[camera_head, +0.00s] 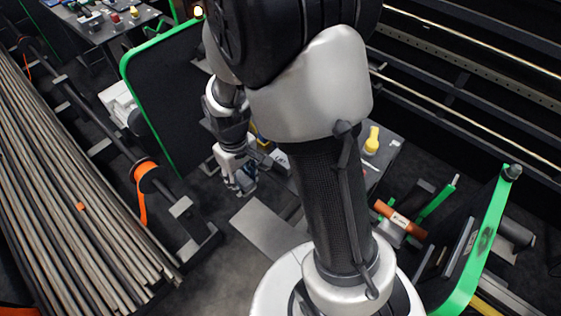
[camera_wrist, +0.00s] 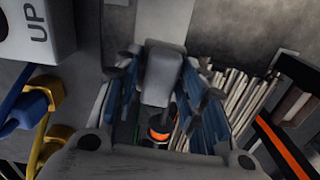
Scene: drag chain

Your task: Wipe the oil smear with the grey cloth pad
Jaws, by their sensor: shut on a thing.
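My gripper (camera_head: 240,182) hangs low at the centre left in the head view, beside the dark green-edged panel. In the wrist view my gripper (camera_wrist: 163,72) has its blue-sided fingers closed around a light grey block, which looks like the grey cloth pad (camera_wrist: 163,66). The pad's lower part is hidden between the fingers. In the head view the pad is too small to tell apart from the fingers. A dark smudge (camera_head: 485,243) shows on the green-edged panel at the right; I cannot tell whether it is the oil smear.
A green-edged panel (camera_head: 165,95) stands left of my gripper. Long rods (camera_head: 60,190) lie at the left, near an orange reel (camera_head: 146,172). A yellow bottle (camera_head: 372,141) stands right of my arm. A white box marked UP (camera_wrist: 38,30) is close in the wrist view.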

